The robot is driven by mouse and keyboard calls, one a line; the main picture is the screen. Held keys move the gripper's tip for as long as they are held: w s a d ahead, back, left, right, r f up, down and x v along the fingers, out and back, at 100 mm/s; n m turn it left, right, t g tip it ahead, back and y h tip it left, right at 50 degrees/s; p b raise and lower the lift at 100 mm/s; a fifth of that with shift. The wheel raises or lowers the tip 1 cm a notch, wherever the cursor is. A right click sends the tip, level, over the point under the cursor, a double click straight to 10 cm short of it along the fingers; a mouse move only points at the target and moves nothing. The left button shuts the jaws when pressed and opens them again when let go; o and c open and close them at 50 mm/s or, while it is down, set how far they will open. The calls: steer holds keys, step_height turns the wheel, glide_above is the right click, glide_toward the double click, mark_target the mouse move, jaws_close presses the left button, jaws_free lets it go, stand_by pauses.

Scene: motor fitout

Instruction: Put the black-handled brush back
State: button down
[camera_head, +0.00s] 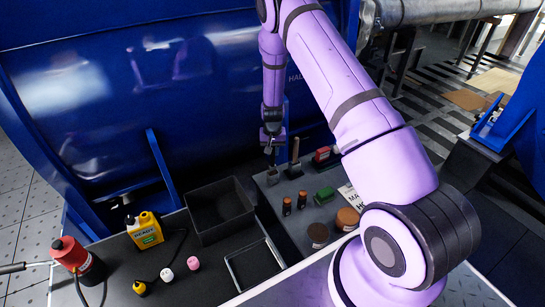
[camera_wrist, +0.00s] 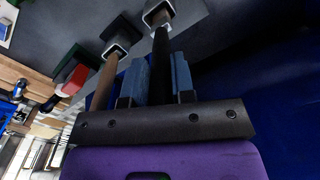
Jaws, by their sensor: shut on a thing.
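My gripper (camera_head: 272,139) points down at the back of the grey work surface, near the blue machine. In the wrist view its two blue fingers (camera_wrist: 157,82) are shut on the black handle of the black-handled brush (camera_wrist: 160,52). The brush's lower end points away from my gripper, toward the grey surface. It also shows in the head view (camera_head: 271,158), just below my gripper; I cannot tell whether it touches the surface. A brown-handled brush (camera_head: 294,157) stands upright close to its right, and its handle also shows in the wrist view (camera_wrist: 105,77).
The blue machine (camera_head: 210,85) stands behind.

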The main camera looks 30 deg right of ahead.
mark_target(273, 163)
steer(key=shift+f, duration=1.65)
steer(key=c, duration=1)
jaws_free()
steer(key=shift+o, duration=0.2)
